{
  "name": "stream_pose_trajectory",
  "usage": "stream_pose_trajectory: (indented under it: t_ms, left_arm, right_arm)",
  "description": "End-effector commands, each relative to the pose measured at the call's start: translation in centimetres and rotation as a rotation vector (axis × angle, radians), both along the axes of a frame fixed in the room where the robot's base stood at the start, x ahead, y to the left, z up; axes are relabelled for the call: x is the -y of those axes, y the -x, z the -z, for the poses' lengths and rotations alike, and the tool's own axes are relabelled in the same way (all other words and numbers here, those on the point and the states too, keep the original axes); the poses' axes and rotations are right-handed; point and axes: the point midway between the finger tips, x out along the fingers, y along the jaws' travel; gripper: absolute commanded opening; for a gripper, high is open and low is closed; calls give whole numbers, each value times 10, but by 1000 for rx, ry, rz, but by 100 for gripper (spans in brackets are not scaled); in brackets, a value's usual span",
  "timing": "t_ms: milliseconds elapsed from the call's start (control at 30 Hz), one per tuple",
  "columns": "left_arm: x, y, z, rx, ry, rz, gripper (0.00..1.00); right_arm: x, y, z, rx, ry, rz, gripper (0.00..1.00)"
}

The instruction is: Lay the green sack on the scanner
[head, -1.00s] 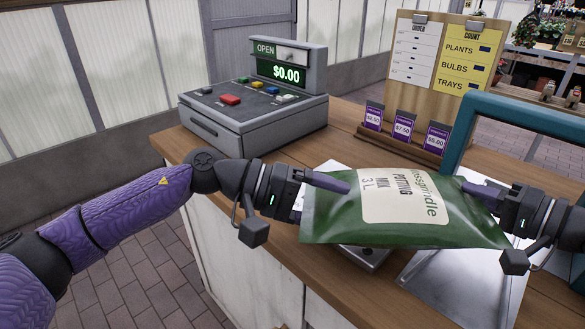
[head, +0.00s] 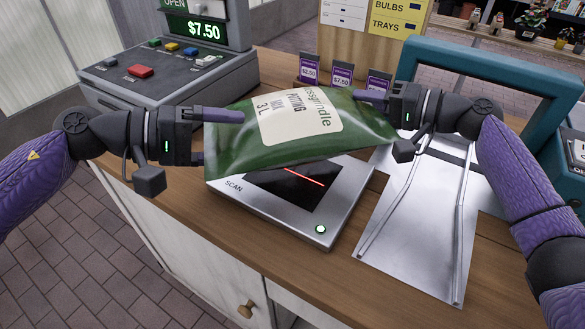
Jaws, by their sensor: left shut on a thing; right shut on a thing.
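The green sack (head: 240,150), labelled potting mix 3 L, is held up between my two grippers. It hangs above the back part of the scanner (head: 340,217) and hides part of it. The scanner's black glass shows a red line, and a green light glows on its front edge. My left gripper (head: 222,138) is shut on the sack's left end. My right gripper (head: 376,121) is shut on its right end. The sack looks slightly tilted, its right end a little higher.
The cash register (head: 150,80) at the back left reads $7.50. Small price cards (head: 342,76) stand behind the sack. A metal chute (head: 415,240) and a teal frame (head: 500,75) are to the right. The wooden counter's front edge (head: 200,245) is bare.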

Motion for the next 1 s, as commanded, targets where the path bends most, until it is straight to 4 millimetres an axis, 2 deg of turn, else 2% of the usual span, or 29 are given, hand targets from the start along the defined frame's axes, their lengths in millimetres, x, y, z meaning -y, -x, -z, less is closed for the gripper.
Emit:
stream_pose_trajectory:
  t_ms: [67, 267, 700, 733, 800, 900, 1000]
  left_arm:
    - [2, -1, -2, 8, 9, 0, 0]
    - [2, -1, 9, 3, 9, 0, 0]
    - [1, -5, 63, -23, 9, -1, 0]
    - [1, -5, 64, -25, 7, -1, 87]
    - [1, -5, 59, -23, 7, -1, 100]
    - [1, -5, 59, -24, 5, -1, 100]
    - [1, -5, 59, -25, 4, -1, 100]
  right_arm:
    - [-5, 2, 2, -2, 1, -18, 0]
    - [-5, 2, 14, -8, 2, -19, 0]
    - [-5, -2, 71, -34, 2, -18, 0]
    - [-5, -2, 72, -36, 3, -18, 17]
    - [-4, -2, 67, -33, 3, -16, 32]
    - [-3, -2, 65, -31, 3, -12, 51]
    - [-2, -3, 65, -31, 2, -9, 51]
